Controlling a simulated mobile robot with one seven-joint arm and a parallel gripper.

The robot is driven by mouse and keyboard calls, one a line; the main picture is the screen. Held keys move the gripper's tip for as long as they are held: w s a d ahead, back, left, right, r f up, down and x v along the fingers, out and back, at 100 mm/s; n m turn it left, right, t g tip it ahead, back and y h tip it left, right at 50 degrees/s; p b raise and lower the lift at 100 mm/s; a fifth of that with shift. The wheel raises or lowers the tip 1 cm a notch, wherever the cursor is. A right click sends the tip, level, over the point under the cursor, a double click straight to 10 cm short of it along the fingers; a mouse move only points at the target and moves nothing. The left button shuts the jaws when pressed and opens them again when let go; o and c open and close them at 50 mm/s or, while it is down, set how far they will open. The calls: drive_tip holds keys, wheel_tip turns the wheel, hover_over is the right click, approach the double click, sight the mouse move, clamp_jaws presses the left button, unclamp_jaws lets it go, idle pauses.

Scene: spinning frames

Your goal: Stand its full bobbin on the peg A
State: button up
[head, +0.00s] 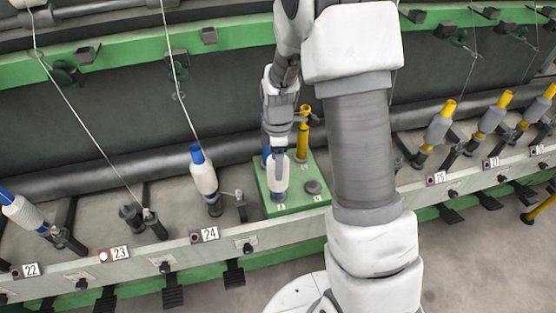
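My gripper (278,152) points down over a white bobbin with a blue lower end (279,184). A finger overlaps the bobbin's top; whether the fingers press on it is too small to tell. The bobbin is upright at the front left of a green peg block (296,202); I cannot tell if it rests on a peg or hangs just above. A yellow tube (303,135) stands at the back of the block, and a blue one (265,155) is partly hidden behind my gripper. The front right peg (313,187) is bare. The block's labels are unreadable.
White bobbins on blue tubes sit at spindle 24 (203,176) and near 22 (22,212). Bobbins on yellow tubes (438,126) lean at the right. Yarns hang from above.

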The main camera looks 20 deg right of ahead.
drive_tip(key=shift+f+b, duration=0.3)
drive_tip(key=shift+f, duration=0.1)
idle(0.4)
drive_tip(key=o, duration=1.6)
drive_tip(key=shift+c, duration=0.2)
wheel_tip(320, 180, up, 17)
drive_tip(key=shift+w+f+p, duration=0.1)
drive_tip(key=shift+f+p, duration=0.1)
drive_tip(key=shift+p, duration=0.95)
drive_tip(key=shift+r, duration=0.4)
drive_tip(key=s+r+m+t+p, duration=0.1)
drive_tip(key=s+r+m+t, duration=0.1)
drive_tip(key=s+r+m, duration=0.4)
drive_tip(key=s+r+m+t+p, duration=0.1)
drive_tip(key=s+r+m+t, duration=0.2)
drive_tip(key=s, duration=1.1)
wheel_tip(320, 180, up, 4)
drive_tip(key=m, duration=0.6)
drive_tip(key=shift+s+f+m+t, duration=0.15)
drive_tip(key=shift+s+m+t, duration=0.15)
drive_tip(key=shift+s+m, duration=0.1)
